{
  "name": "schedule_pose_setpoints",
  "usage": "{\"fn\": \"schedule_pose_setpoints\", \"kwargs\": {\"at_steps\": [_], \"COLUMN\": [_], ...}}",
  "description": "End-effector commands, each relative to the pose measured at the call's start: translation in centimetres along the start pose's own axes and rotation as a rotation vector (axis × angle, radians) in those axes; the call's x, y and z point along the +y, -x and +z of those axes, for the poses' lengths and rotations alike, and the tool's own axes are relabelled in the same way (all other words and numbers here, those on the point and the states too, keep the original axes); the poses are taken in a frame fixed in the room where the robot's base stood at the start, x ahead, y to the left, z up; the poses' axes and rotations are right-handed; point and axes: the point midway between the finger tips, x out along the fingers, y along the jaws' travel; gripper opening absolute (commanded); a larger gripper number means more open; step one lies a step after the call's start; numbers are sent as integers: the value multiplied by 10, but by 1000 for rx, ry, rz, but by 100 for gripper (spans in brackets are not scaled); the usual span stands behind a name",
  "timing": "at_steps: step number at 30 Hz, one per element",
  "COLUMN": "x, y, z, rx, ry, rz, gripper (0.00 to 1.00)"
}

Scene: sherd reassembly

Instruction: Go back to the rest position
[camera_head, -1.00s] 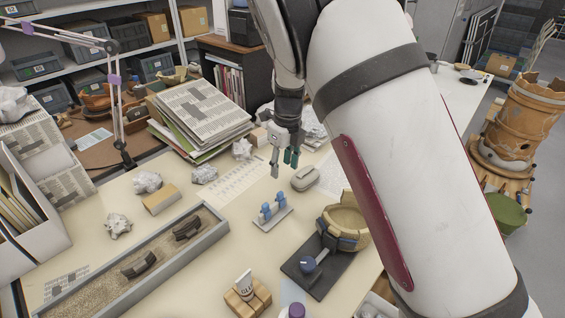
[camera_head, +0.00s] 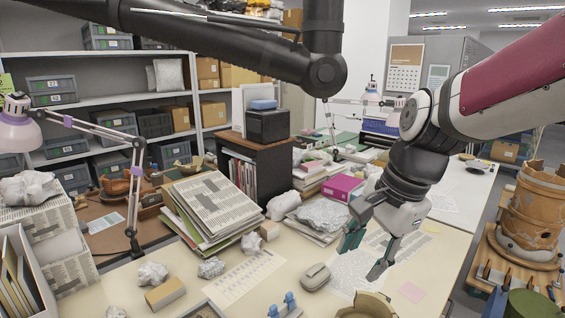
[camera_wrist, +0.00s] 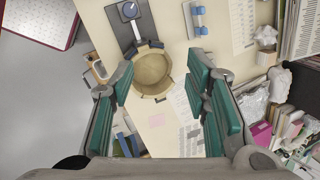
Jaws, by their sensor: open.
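My gripper (camera_head: 366,254) is open and empty in the head view, held in the air above the right part of the table (camera_head: 237,307). Its green-padded fingers also show spread apart in the wrist view (camera_wrist: 167,105), with nothing between them in their grasp. Below the fingers in the wrist view is a round tan vessel (camera_wrist: 151,72) in a dark-edged holder, standing on the table. In the head view only the top of this vessel (camera_head: 369,304) shows at the bottom edge. My arm comes in from the upper right.
A stack of newspapers (camera_head: 212,205), crumpled paper (camera_head: 153,274) and a grey case (camera_head: 316,277) lie on the table. A lamp (camera_head: 134,190) stands at left. Papers and a pink box (camera_head: 343,187) are behind my gripper. A large jar (camera_head: 533,213) stands at right.

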Motion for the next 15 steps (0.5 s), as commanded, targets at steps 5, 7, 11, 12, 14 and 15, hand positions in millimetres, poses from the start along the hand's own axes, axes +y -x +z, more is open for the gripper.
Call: {"fn": "schedule_pose_setpoints", "kwargs": {"at_steps": [5, 7, 11, 12, 14, 15], "x": [55, 77, 115, 125, 139, 147], "y": [36, 45, 56, 57, 59, 60], "z": [14, 19, 28, 30, 33, 35], "rx": [65, 100, 173, 195, 224, 240], "ry": [344, 482, 726, 793, 881, 931], "rz": [-29, -25, -1, 12, 31, 45], "gripper": [43, 43, 43, 43, 43, 43]}}
